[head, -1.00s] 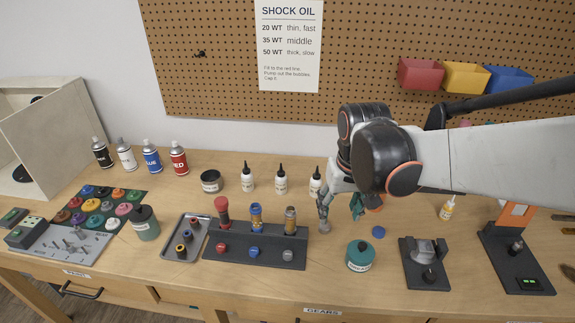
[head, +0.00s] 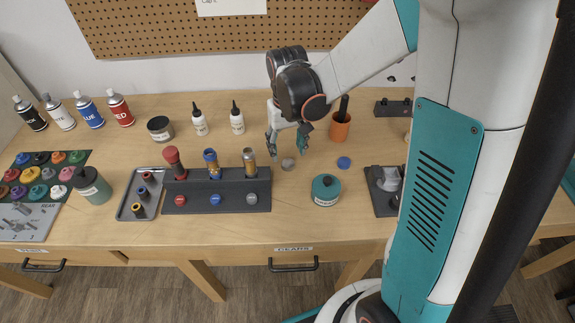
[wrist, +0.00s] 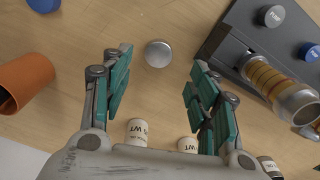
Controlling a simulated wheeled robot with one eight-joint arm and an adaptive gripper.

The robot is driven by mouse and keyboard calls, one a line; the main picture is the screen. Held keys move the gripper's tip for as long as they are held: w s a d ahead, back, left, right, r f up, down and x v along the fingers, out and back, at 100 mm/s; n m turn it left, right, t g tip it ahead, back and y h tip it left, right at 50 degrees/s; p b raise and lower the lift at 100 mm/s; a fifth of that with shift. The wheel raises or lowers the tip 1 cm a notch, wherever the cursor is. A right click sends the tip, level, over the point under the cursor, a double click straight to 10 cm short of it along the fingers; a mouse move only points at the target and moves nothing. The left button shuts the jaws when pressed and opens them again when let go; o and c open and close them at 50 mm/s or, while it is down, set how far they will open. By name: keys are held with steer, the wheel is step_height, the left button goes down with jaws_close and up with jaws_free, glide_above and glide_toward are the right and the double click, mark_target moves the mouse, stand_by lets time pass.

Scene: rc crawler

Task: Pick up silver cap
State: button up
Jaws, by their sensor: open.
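A round silver cap (head: 288,164) lies loose on the wooden table, just right of the dark shock stand. In the wrist view the silver cap (wrist: 158,54) shows as a plain metallic disc between the lines of my two fingers, a little beyond their tips. My gripper (head: 288,147) is above and just behind the cap, pointing down. Its teal-padded fingers are spread wide with nothing between them, and they also show in the wrist view (wrist: 159,80). The cap is apart from both fingers.
The dark stand (head: 228,203) with three shocks and a row of caps is close on the left. A teal jar (head: 326,190), a blue cap (head: 344,162) and an orange cup (head: 340,126) are to the right. White bottles (head: 237,118) stand behind.

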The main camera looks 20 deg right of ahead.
mark_target(288, 164)
steer(key=shift+s+d+f+b, duration=0.15)
steer(key=shift+f+b, duration=0.45)
steer(key=shift+f, duration=0.9)
steer(key=shift+s+f+b, duration=0.1)
steer(key=shift+f+b, duration=0.45)
steer(key=shift+f, duration=0.9)
steer(key=shift+r, duration=0.1)
steer(key=c, duration=0.8)
